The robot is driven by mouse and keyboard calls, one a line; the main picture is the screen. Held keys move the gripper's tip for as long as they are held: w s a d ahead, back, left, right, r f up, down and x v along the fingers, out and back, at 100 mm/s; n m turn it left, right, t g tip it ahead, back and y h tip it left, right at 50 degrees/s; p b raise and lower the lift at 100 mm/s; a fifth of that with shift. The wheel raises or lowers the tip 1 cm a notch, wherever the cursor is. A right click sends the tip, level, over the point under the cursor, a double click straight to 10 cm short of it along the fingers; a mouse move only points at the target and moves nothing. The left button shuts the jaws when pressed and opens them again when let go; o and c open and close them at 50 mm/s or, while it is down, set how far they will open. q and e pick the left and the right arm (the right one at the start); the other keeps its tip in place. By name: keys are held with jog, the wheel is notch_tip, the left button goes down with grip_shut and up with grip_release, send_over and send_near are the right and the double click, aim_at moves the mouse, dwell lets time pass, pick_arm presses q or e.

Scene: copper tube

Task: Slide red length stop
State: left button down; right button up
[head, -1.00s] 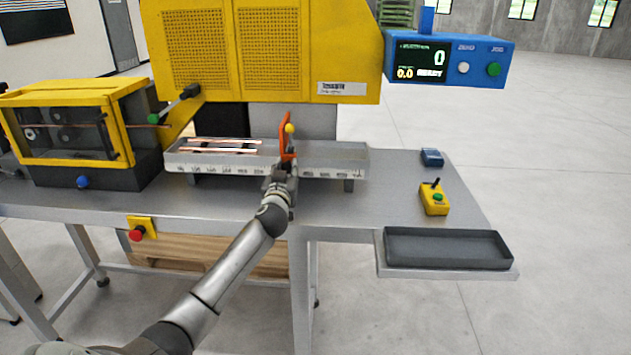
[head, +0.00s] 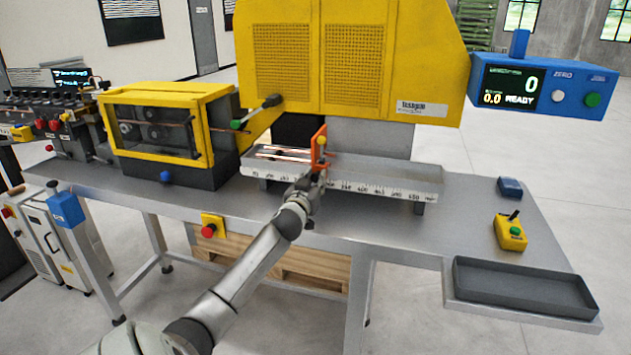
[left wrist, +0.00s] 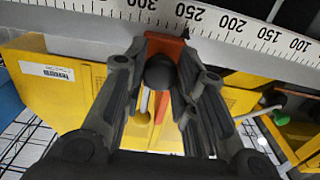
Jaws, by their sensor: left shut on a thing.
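My left gripper (head: 314,183) is at the front of the tray, below the plate. In the left wrist view its fingers (left wrist: 160,85) are closed around a black round knob (left wrist: 161,72) in front of the orange-red part of the stop (left wrist: 166,42). There the stop is near the 250 mark on the scale. My right gripper is not in view.
Copper tubes (head: 280,153) lie in the tray left of the stop. The tray right of the stop is clear. A yellow guarded unit (head: 155,130) stands to the left. A yellow control box (head: 509,234) and a dark empty bin (head: 525,290) are at right.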

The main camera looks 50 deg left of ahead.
pick_arm(q)
jog(key=c, duration=1.1)
grip_release()
jog(key=shift+w+d, duration=0.1)
jog(key=shift+d, duration=0.05)
jog(key=shift+c, duration=0.2)
jog(key=v, duration=1.2)
